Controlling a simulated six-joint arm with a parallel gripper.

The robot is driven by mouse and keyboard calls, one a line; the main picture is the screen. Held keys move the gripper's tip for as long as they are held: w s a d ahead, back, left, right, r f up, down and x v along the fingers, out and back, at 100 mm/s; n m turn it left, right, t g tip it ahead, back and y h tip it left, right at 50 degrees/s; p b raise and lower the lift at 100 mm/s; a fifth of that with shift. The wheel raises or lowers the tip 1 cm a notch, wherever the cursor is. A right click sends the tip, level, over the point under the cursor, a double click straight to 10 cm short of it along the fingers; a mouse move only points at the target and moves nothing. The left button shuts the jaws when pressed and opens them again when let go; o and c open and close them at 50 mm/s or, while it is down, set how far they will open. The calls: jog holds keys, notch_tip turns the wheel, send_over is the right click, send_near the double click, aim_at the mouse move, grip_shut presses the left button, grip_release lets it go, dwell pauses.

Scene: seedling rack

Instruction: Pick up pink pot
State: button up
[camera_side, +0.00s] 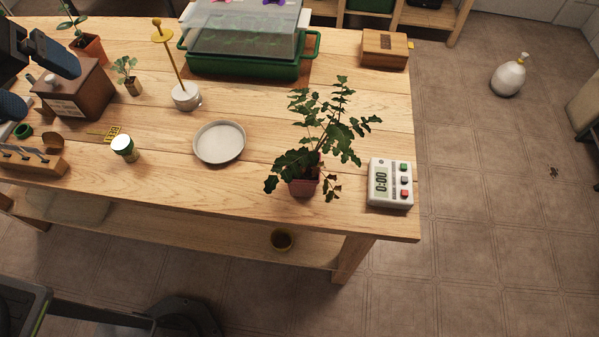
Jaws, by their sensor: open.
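A reddish-pink pot (303,186) with a tall leafy plant (322,135) stands upright near the front right of the wooden bench; leaves hide part of its rim. A more orange terracotta pot (92,48) with a small plant stands at the back left. My gripper (52,88) shows at the left edge, dark with blue parts and partly cut off by the frame. Its jaws are apart, above the brown box, far to the left of the reddish-pink pot. I see nothing held in it.
A white timer (390,184) stands just right of the pot. A grey saucer (219,126) lies to its left. A green lidded tray (243,66), a wooden box (384,49), a brown box (78,92) and a small jar (124,147) also stand on the bench. The front edge is close.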

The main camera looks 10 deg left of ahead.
jog(key=w+d+f+n+g, duration=0.1)
jog(key=w+d+f+n, duration=0.15)
jog(key=w+d, duration=0.35)
jog(key=n+g+h, duration=0.2)
jog(key=n+g, duration=0.1)
jog(key=n, duration=0.7)
send_near(303, 168)
jog(key=x, duration=0.6)
jog(key=shift+s+a+f, duration=0.1)
jog(key=shift+s+a, duration=0.05)
jog(key=shift+a, duration=0.1)
jog(key=shift+x, duration=3.1)
jog(key=shift+d, duration=0.2)
jog(key=shift+c, duration=0.4)
jog(key=c, duration=1)
jog(key=shift+r, duration=0.2)
